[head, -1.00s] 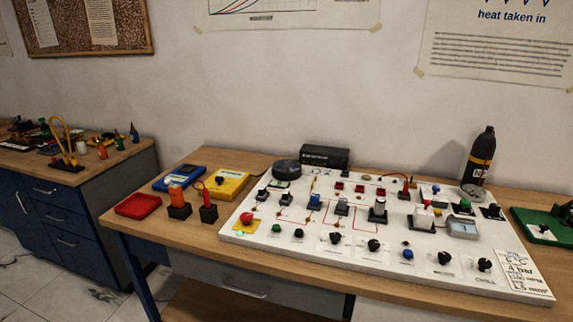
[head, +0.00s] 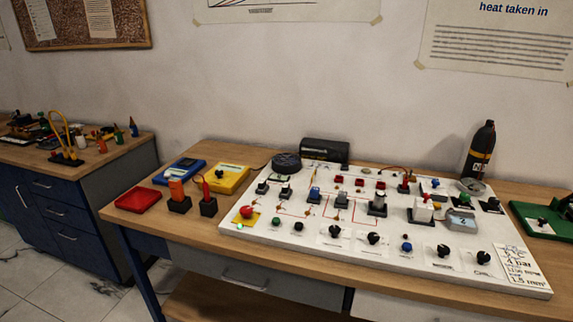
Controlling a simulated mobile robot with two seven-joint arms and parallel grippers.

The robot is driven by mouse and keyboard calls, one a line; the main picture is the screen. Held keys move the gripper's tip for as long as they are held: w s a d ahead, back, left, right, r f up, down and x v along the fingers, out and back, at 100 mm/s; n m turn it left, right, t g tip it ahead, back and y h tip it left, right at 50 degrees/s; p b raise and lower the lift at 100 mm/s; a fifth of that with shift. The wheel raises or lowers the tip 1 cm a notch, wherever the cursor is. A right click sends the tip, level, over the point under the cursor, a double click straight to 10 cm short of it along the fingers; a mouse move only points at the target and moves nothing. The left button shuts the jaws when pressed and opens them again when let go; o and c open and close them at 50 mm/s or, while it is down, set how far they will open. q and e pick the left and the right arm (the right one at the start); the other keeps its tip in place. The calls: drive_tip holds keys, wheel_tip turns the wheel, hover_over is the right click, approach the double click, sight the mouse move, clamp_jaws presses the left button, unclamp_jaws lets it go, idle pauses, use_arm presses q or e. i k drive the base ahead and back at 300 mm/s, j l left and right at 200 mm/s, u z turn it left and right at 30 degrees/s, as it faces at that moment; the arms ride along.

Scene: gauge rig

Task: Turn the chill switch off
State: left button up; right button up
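A white rig board (head: 290,238) lies on the wooden table, carrying several switches, knobs, buttons and small blocks. The labels on it are too small to read, so I cannot tell which control is the chill switch or how it is set. A row of black knobs runs along the front, among them one knob (head: 373,238) near the middle and one (head: 483,257) at the right. A red button (head: 246,212) on a yellow plate sits at the front left, with a small green light just below it. Neither gripper is in view.
A red tray (head: 138,200), a blue meter (head: 180,172) and a yellow meter (head: 228,179) stand left of the board. A dark bottle (head: 480,150) stands behind its right end. A green block (head: 545,222) lies at the far right. The table's front edge is clear.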

sight(482, 257)
drive_tip(key=z, duration=1.35)
